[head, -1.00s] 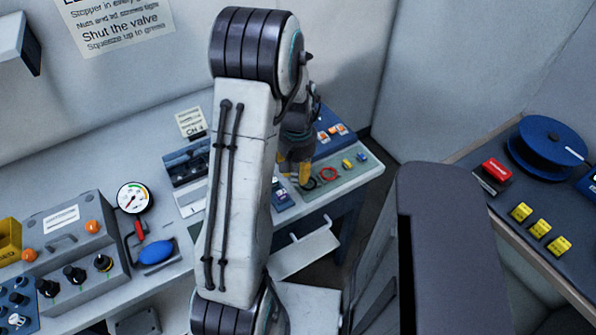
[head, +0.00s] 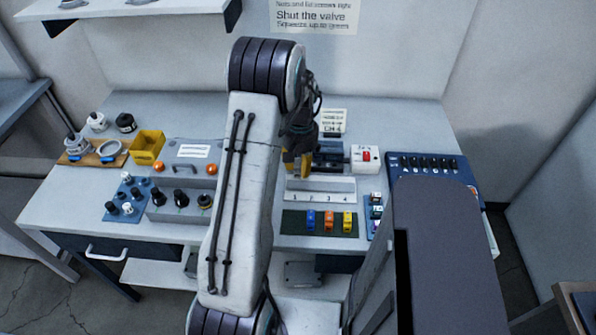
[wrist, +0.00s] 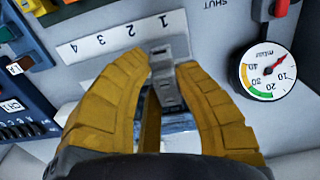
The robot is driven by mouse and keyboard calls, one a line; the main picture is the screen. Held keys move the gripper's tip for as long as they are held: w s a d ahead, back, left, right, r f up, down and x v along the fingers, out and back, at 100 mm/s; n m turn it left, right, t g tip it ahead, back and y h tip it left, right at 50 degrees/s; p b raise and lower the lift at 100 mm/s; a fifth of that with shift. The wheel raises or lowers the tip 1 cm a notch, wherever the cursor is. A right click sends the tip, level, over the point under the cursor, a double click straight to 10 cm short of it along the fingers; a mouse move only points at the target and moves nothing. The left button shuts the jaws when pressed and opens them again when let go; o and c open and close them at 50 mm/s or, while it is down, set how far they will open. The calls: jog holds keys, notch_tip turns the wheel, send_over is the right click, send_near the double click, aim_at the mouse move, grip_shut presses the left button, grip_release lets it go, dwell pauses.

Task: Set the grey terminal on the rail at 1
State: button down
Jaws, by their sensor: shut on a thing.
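My gripper (head: 297,168) points down over the bench, its yellow fingers just behind the left end of the rail (head: 340,184). In the wrist view my gripper (wrist: 165,62) is shut on the grey terminal (wrist: 167,82), a narrow stepped block between the fingers. The rail's white number strip (wrist: 120,37) appears there upside down, with 1 nearest the terminal. The terminal looks close to position 1; whether it touches the rail is hidden by the fingers. The head view does not show the terminal clearly.
Blue, orange and yellow terminals (head: 329,220) stand on a dark mat in front of the rail. A white box with a red switch (head: 366,157) and a blue panel (head: 430,165) are to the right. A pressure gauge (wrist: 263,70) shows in the wrist view.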

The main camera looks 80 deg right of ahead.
aim_at(298, 185)
jog(key=shift+w+d, duration=0.15)
jog(key=shift+w, duration=0.2)
jog(key=shift+w+d, duration=0.1)
jog(key=shift+d, duration=0.25)
jog(key=shift+f, duration=0.1)
jog(key=shift+f, duration=0.1)
jog(key=shift+f+b, duration=2.15)
jog(key=shift+f, duration=0.6)
jog(key=shift+f+b, duration=0.35)
jog(key=shift+b, duration=0.15)
dwell(0.7)
jog(key=c, duration=1)
grip_release()
